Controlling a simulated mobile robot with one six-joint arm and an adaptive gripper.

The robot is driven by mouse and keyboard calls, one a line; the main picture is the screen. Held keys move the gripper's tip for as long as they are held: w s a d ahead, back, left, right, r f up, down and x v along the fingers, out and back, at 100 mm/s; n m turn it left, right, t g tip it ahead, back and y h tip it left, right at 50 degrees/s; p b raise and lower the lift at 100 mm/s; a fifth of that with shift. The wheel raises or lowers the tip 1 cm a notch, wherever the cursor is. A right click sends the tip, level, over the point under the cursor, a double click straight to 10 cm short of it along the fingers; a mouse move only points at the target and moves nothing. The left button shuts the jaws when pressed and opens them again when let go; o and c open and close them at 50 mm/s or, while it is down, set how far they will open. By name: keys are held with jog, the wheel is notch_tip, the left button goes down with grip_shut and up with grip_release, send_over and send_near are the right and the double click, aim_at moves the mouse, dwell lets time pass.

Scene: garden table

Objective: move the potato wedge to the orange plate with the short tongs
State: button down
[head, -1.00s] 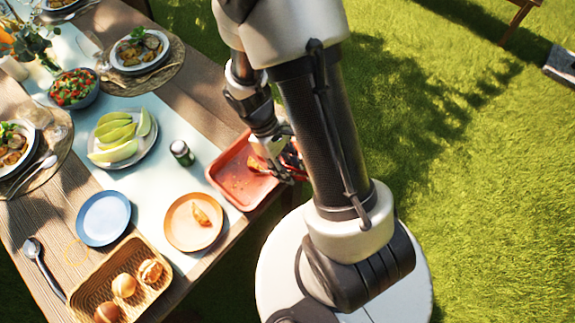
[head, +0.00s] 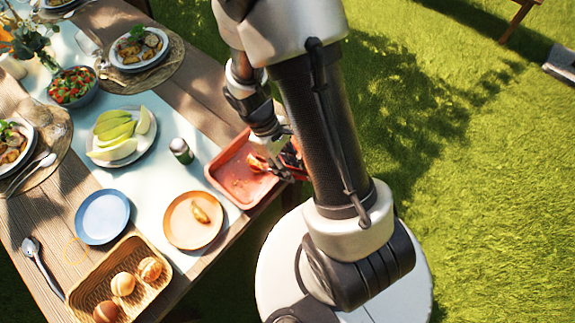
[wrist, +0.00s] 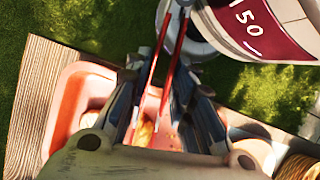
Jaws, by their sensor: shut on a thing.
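My gripper (wrist: 163,92) is shut on the short tongs, whose thin red arms (wrist: 178,48) run between its fingers in the wrist view. In the head view my gripper (head: 272,150) is over the right part of the red tray (head: 228,183). A potato wedge (head: 257,161) is at the tray, close beside my gripper; part of it shows low between the tong arms in the wrist view (wrist: 146,132). I cannot tell whether the tong tips touch it. The orange plate (head: 183,236) lies left of the tray with one wedge (head: 201,214) on it.
A blue plate (head: 102,217) and a basket of rolls (head: 88,288) are left of and below the orange plate. A dark shaker (head: 181,151) and a plate of melon slices (head: 118,150) stand above it. The tray sits at the table's right edge, with grass beyond.

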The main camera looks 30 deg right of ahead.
notch_tip(320, 180, up, 12)
jog(key=p, duration=1)
